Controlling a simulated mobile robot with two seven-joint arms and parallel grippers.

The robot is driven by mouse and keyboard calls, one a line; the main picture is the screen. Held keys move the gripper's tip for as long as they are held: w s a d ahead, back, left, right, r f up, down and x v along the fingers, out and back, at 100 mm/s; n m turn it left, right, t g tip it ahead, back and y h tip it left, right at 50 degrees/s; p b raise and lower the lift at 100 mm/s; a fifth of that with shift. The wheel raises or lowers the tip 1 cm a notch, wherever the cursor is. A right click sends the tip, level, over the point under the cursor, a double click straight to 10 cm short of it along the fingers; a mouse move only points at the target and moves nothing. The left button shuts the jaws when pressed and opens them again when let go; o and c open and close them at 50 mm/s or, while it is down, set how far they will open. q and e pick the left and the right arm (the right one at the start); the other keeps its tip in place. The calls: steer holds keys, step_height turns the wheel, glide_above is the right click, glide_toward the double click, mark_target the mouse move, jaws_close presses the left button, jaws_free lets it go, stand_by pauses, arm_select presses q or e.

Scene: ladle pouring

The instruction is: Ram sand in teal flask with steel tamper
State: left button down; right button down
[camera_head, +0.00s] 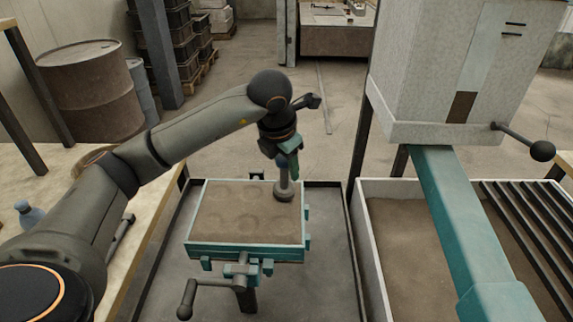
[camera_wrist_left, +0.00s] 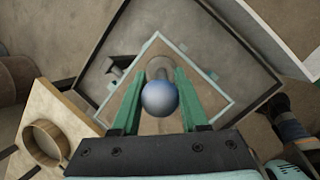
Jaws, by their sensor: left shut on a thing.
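The teal flask (camera_head: 246,252) stands in the middle of the head view, filled level with brown sand (camera_head: 225,215) that bears several round dents. My left gripper (camera_head: 290,165) is above the flask's far right corner, shut on the steel tamper. The tamper's round grey foot (camera_head: 284,190) is at the sand surface near that corner; I cannot tell whether it presses in. In the left wrist view the tamper's blue-grey ball top (camera_wrist_left: 159,98) sits between the green fingers. My right gripper is not in view in the head view.
The flask stands over a dark-rimmed grey tray (camera_head: 325,270). A sand bin (camera_head: 405,250) with a slatted grate is at the right, below a grey hopper (camera_head: 470,70) and teal beam. A wooden bench (camera_head: 115,285) with a blue bottle (camera_head: 28,214) is at the left.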

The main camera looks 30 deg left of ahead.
arm_select(q)
steer(key=shift+r+p, duration=0.55)
steer(key=shift+r, duration=0.8)
step_height(320, 180, up, 6)
steer(key=p, duration=0.4)
